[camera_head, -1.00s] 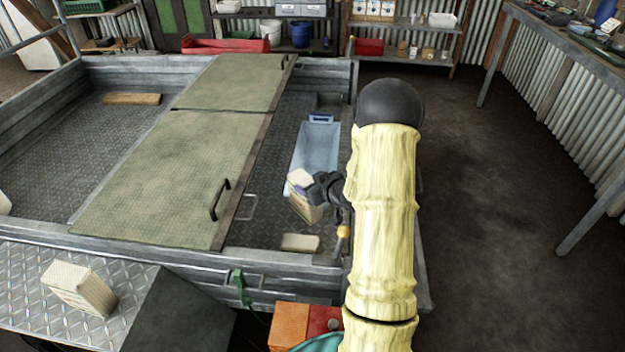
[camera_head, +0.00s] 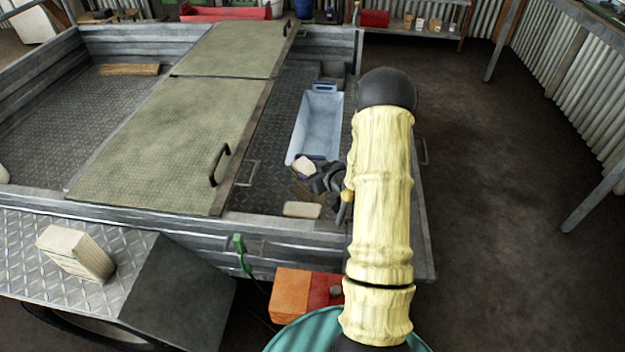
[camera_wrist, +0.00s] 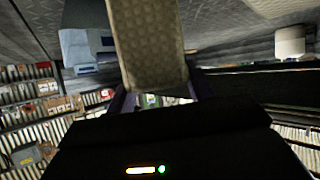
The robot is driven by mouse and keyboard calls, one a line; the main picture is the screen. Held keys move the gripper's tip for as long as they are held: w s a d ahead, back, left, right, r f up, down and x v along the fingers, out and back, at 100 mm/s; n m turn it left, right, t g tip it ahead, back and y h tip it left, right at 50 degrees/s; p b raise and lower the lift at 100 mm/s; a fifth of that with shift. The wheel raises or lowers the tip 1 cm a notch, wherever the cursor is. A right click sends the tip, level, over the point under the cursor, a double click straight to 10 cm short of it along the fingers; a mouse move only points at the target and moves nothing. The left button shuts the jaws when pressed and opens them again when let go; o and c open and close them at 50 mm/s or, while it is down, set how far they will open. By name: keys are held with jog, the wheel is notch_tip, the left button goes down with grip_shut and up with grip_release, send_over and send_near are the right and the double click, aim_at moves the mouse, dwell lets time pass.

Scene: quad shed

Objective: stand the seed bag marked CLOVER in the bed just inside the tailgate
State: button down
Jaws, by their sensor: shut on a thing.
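My gripper (camera_head: 318,180) is shut on a pale-topped tan seed bag (camera_head: 304,166), inside the right part of the trailer bed (camera_head: 262,188). The bag looks roughly upright, and my gripper and arm hide part of it. In the wrist view the held bag (camera_wrist: 148,40) fills the upper middle between the fingers. I cannot read any marking on it, nor tell whether its base touches the floor. Another pale bag (camera_head: 302,209) is just inside the near wall (camera_head: 190,232), close in front of the held one. A third bag (camera_head: 75,254) is on the metal plate outside, at the left.
A blue tub (camera_head: 317,128) stands behind the held bag. Green-topped lid panels with a black handle (camera_head: 219,165) cover the middle of the bed. A wooden block (camera_head: 130,70) lies at the far left. An orange and red box (camera_head: 305,291) is outside the near wall.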

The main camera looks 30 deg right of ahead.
jog(key=shift+f, duration=0.2)
jog(key=shift+f+b, duration=0.45)
jog(key=shift+f, duration=1.6)
jog(key=c, duration=0.6)
grip_release()
jog(key=shift+o, duration=0.2)
jog(key=p+v, duration=0.1)
jog(key=v, duration=1.1)
jog(key=shift+p, duration=0.4)
